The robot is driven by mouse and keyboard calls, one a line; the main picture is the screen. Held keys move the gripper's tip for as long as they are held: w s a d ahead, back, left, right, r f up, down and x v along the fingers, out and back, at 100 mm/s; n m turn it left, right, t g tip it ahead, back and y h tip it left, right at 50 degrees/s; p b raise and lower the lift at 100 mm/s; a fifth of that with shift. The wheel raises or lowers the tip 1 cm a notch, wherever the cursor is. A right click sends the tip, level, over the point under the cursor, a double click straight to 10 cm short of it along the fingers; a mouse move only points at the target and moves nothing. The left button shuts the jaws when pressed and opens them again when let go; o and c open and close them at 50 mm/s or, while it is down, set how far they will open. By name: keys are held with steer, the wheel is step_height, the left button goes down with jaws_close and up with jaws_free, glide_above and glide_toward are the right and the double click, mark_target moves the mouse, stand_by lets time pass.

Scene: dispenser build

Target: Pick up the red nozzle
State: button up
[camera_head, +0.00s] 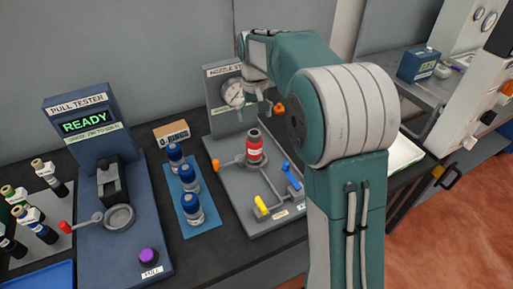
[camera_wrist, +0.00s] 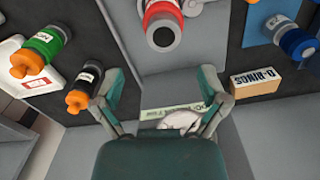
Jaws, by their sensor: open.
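The red nozzle (camera_head: 254,147) is a red cylinder with a white label and a dark top. It stands upright on the grey nozzle station (camera_head: 226,173) in the head view. In the wrist view the red nozzle (camera_wrist: 163,16) is cut off by the top edge, its round grey-rimmed end showing. My gripper (camera_head: 256,108) is above and behind it in the head view, by the station's gauge. In the wrist view my gripper (camera_wrist: 161,76) has its two fingers spread, nothing between them, and the nozzle lies beyond the tips.
The gauge (camera_head: 233,93) and upright panel stand close to my gripper. Orange, yellow (camera_head: 261,203) and blue (camera_head: 291,170) levers surround the nozzle. Several blue-capped bottles stand on a blue mat (camera_head: 206,227) at left, near the O-rings box (camera_head: 171,134). The pull tester (camera_head: 148,215) is farther left.

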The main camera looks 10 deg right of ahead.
mark_target(254, 132)
steer(key=f, duration=0.3)
steer(key=s+f, duration=0.1)
steer(key=f, duration=0.1)
steer(key=shift+a, duration=0.4)
steer(key=shift+d+f, duration=0.2)
steer(key=shift+f, duration=0.3)
jaws_close()
